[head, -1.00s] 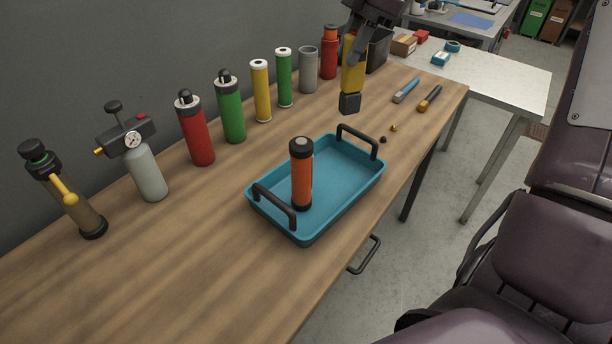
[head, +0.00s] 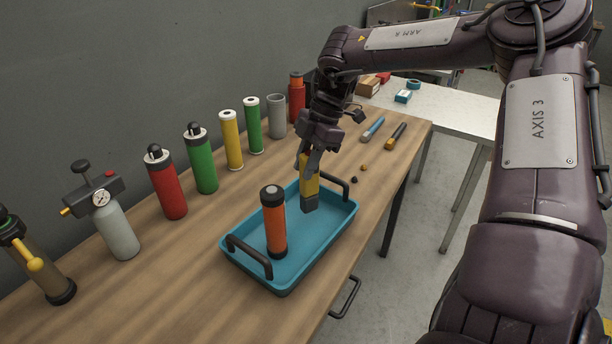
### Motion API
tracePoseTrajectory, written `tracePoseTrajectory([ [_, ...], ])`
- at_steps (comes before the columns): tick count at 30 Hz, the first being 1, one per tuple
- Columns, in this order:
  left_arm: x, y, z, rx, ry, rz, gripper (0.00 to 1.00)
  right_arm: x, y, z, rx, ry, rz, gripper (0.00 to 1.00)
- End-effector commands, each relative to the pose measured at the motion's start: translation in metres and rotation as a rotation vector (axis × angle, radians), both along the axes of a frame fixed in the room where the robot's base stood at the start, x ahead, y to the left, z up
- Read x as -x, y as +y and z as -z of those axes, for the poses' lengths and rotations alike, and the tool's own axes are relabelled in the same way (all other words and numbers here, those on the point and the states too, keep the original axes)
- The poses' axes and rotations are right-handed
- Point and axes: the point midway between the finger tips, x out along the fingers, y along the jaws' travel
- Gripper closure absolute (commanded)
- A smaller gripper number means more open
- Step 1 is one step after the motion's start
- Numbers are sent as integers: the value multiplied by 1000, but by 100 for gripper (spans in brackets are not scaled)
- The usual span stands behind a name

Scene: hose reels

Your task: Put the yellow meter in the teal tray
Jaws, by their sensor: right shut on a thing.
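The teal tray (head: 328,225) with two black handles sits on the wooden workbench. An orange cylinder with black ends (head: 275,224) stands in its left part. My right gripper (head: 312,172) is shut on the yellow meter (head: 309,188), which has a dark grey lower end. The meter hangs roughly upright over the far right part of the tray. I cannot tell whether its lower end touches the tray floor. The gripper fingers hide the meter's upper part. My left gripper is not in view.
Along the wall stand a red bottle (head: 166,185), a green bottle (head: 202,160), several tubes and a gauge pump (head: 115,222).

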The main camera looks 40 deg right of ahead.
Motion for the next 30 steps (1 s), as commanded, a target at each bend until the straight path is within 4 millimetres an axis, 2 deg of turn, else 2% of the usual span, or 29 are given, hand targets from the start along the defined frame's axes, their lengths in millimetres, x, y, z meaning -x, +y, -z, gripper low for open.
tracePoseTrajectory([
  [8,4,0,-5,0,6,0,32,1,0,38,-2,4,0,100],
  [18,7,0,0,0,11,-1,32,1,0,43,-1,1,1,100],
  [19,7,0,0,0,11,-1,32,1,0,43,-1,1,1,74],
  [23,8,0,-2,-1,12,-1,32,1,0,41,-1,2,0,57],
  [24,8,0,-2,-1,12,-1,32,1,0,41,-1,2,0,53],
  [30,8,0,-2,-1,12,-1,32,1,0,41,-1,2,0,53],
])
